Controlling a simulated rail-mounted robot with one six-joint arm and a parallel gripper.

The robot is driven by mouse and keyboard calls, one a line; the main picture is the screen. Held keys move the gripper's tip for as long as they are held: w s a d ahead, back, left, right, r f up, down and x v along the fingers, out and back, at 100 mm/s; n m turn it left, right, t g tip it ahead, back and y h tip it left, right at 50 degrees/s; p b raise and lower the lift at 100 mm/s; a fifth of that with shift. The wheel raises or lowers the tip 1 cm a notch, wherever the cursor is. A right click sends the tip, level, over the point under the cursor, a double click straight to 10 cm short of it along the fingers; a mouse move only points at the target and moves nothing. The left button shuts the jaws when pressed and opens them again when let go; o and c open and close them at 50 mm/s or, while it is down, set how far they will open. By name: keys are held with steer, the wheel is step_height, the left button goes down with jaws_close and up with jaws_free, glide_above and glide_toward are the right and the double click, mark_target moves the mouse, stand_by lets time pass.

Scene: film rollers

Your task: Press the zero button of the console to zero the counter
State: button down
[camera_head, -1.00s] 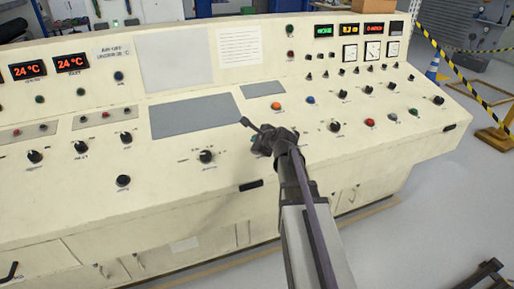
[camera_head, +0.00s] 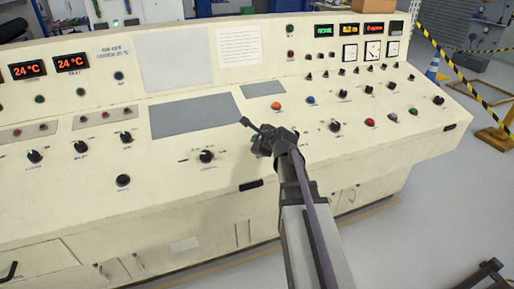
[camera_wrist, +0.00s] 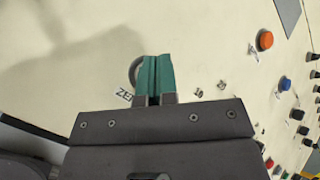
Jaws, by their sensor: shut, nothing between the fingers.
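The console (camera_head: 60,190) is a long cream panel with buttons, knobs and displays. In the wrist view, my gripper (camera_wrist: 154,58) has its two green fingers together, with nothing between them, pointing at the console surface. A round grey rim (camera_wrist: 134,70) shows just left of the fingertips, beside a printed label (camera_wrist: 123,94) starting "ZE". The fingers cover most of that round part, and I cannot tell whether they touch it. In the head view, my gripper (camera_head: 265,143) is over the middle of the sloping panel; its fingers are hidden. Small green, yellow and red displays (camera_head: 373,29) sit at upper right; their text is unreadable.
An orange button (camera_wrist: 265,40) and a blue button (camera_wrist: 285,83) lie right of the fingers in the wrist view. Black knobs (camera_head: 206,156) stand on the panel. A grey blank plate (camera_head: 195,115) lies left of my gripper. Striped tape (camera_head: 455,65) hangs at right.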

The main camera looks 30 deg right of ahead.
steer(key=shift+w+f, duration=0.1)
steer(key=shift+f, duration=0.3)
steer(key=shift+w+f+b, duration=0.1)
steer(key=shift+f+b, duration=0.3)
steer(key=shift+b, duration=0.3)
stand_by(0.5)
steer(key=shift+s+r+p, duration=0.2)
steer(key=shift+r+p, duration=0.65)
steer(key=shift+p, duration=0.05)
steer(key=r+p, duration=0.2)
steer(key=s+r+p, duration=0.1)
steer(key=r+p, duration=0.1)
steer(key=shift+r+p, duration=0.4)
